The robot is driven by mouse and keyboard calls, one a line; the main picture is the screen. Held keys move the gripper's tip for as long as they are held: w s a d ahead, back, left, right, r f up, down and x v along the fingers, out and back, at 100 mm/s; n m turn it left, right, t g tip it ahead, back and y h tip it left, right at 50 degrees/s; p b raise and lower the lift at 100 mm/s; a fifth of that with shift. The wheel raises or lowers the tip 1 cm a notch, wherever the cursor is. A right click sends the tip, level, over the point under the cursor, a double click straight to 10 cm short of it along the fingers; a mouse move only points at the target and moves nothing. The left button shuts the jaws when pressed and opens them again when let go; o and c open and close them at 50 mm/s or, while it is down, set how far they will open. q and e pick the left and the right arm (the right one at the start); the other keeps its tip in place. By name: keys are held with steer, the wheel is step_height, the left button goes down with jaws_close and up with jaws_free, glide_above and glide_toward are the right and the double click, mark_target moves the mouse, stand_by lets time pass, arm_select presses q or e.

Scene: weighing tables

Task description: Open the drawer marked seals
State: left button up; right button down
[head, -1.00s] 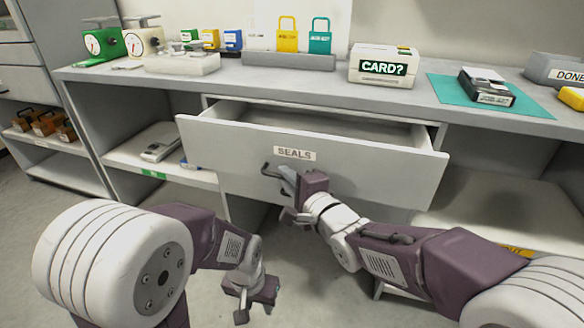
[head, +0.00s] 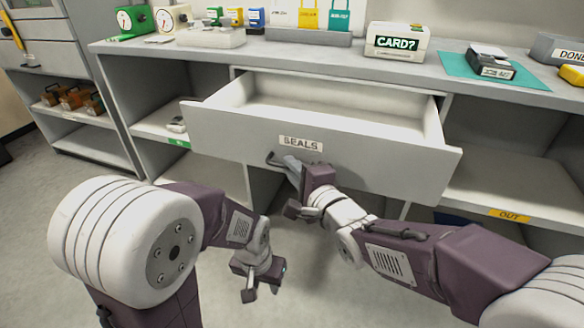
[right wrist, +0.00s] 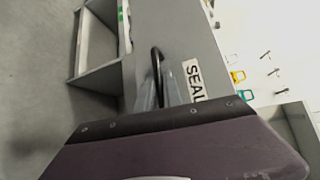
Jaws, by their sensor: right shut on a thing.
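The grey drawer marked SEALS (head: 400,170) is pulled well out under the counter, and its visible inside looks empty. Its label (head: 300,143) is on the front, and also shows in the right wrist view (right wrist: 193,82). The dark bar handle (head: 272,158) is below and left of the label. My right gripper (head: 287,164) is shut on the handle; in the right wrist view its fingers (right wrist: 160,92) close around the handle (right wrist: 156,58). My left gripper (head: 262,284) hangs low over the floor, left of the drawer's middle, touching nothing; its jaw gap is unclear.
The counter (head: 300,53) above holds green and cream scales, padlock-shaped tags, a CARD? box (head: 396,42), a teal mat (head: 452,68) and a DONE tray (head: 556,48). Open shelves flank the drawer, the right one labelled OUT (head: 509,215). Floor to the left is clear.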

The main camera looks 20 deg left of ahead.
steer(key=c, duration=1.5)
jaws_free()
steer(key=p+v, duration=0.2)
steer(key=v, duration=0.7)
